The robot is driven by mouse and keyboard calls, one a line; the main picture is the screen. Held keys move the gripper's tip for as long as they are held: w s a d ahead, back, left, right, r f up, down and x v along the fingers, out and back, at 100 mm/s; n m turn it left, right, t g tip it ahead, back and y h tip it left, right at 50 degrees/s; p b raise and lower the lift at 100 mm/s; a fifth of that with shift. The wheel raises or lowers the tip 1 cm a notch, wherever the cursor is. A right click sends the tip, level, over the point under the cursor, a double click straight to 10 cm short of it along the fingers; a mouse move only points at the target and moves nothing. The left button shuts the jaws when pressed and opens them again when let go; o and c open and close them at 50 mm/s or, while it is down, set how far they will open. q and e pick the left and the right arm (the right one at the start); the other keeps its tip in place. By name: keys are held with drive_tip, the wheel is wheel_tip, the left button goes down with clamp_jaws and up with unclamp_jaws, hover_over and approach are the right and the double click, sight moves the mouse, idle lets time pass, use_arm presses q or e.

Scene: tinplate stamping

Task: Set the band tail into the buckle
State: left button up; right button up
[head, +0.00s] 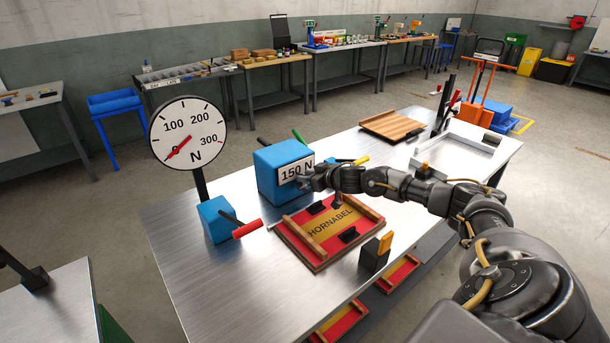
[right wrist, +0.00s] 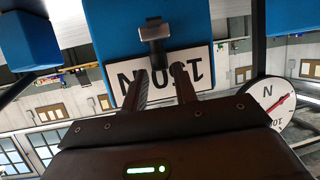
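My right gripper (head: 312,182) is in front of the label side of a blue block (head: 276,168) marked "150 N". A red and yellow "HORNABEL" panel (head: 331,222) with wooden strips and black fittings lies below the gripper. No band is clearly visible. My left gripper is out of view.
A dial gauge (head: 188,133) rises from a smaller blue box (head: 214,219) with a red-handled lever (head: 246,229). A wooden board (head: 392,125) and metal tray (head: 463,150) lie farther back.

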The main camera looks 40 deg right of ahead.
drive_tip(key=shift+w+a+f, duration=0.1)
drive_tip(key=shift+w+f, duration=0.15)
drive_tip(key=shift+w, duration=0.3)
clamp_jaws()
